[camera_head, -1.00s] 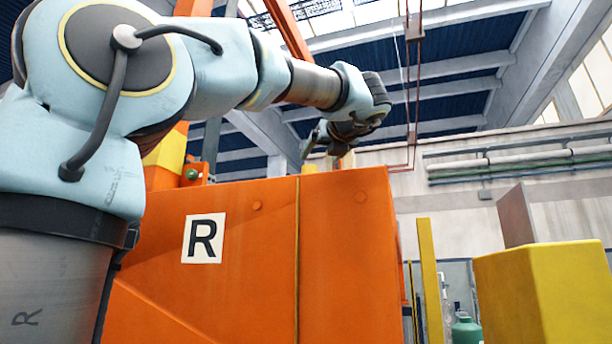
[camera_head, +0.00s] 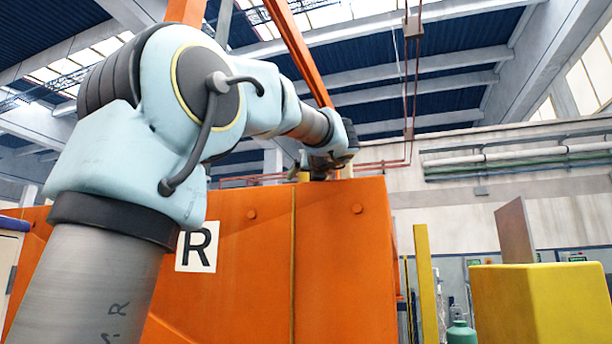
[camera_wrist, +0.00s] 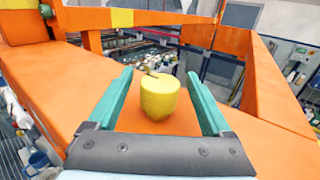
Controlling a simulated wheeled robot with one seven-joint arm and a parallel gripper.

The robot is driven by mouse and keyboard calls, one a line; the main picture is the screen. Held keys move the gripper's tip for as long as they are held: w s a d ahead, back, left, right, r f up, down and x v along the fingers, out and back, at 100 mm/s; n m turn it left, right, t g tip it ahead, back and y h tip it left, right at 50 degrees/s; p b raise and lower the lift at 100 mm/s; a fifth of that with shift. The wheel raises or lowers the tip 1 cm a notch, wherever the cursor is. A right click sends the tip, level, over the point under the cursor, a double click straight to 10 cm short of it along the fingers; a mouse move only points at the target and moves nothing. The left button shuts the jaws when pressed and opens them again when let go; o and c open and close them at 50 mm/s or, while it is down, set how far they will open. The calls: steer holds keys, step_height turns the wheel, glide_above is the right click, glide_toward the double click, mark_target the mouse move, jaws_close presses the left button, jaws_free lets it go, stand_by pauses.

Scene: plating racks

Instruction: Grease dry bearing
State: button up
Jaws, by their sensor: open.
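My gripper (camera_wrist: 158,74) is open, with one teal finger on each side of the cylinder and a gap at both sides. I cannot tell whether the cylinder is a grease container or part of the bearing. In the head view my gripper (camera_head: 322,170) is low at the top edge of the orange housing (camera_head: 340,250) and partly hidden. No dry bearing can be made out.
Orange beams (camera_wrist: 90,18) cross behind the cylinder, and an orange side wall (camera_wrist: 262,85) rises at right. In the head view a yellow post (camera_head: 425,285) and a yellow block (camera_head: 535,305) stand right of the housing. A green bottle (camera_head: 461,333) is between them.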

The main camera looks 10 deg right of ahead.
steer(key=shift+c, duration=0.2)
jaws_close()
stand_by(0.4)
steer(key=shift+m+h, duration=0.3)
steer(key=shift+h, duration=0.2)
